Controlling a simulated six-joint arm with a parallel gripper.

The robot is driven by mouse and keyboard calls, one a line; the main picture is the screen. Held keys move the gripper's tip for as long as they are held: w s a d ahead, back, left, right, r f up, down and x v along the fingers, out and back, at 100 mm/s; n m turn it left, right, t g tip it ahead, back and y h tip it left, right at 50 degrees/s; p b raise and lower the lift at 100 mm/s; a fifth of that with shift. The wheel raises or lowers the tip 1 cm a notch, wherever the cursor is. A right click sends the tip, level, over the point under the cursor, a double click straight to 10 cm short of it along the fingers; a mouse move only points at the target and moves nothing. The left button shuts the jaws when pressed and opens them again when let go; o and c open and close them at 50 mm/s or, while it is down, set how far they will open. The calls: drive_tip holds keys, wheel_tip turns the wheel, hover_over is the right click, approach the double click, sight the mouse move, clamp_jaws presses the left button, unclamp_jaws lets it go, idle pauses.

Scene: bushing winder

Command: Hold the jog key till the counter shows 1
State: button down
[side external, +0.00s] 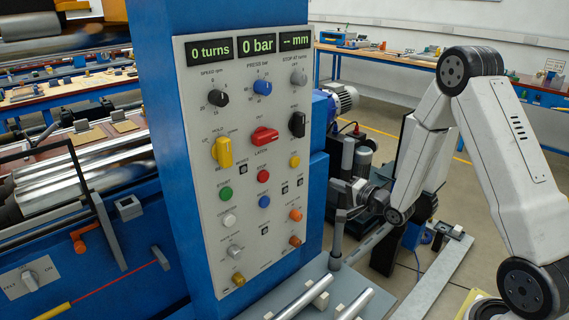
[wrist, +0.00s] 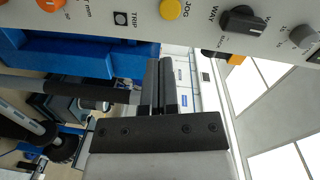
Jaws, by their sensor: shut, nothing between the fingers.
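The control panel (side external: 245,200) faces the side camera on a blue column. Its turns counter (side external: 209,50) reads "0 turns". The jog key is a round yellow button (side external: 294,161) at the panel's right edge, below a black selector. It also shows in the wrist view (wrist: 171,9), at the top beside the label "JOG". My gripper (side external: 336,187) is right of the panel, lower than the yellow button. In the wrist view my gripper (wrist: 161,65) has its fingers together and empty, apart from the button.
The black selector (wrist: 240,18) and an orange button (wrist: 47,5) flank the jog key. Other displays read "0 bar" (side external: 257,45) and "-- mm" (side external: 296,41). Metal bars (side external: 305,297) lie below the panel.

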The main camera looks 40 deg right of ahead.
sight(296, 163)
drive_tip(key=shift+s+r+m+t, duration=0.2)
drive_tip(key=shift+s+m, duration=0.15)
drive_tip(key=shift+m, duration=0.3)
drive_tip(key=shift+s+r+m+t, duration=0.1)
drive_tip(key=shift+s+m+t, duration=0.15)
drive_tip(key=shift+m, duration=0.4)
drive_tip(key=shift+w, duration=0.15)
drive_tip(key=shift+w, duration=6.85)
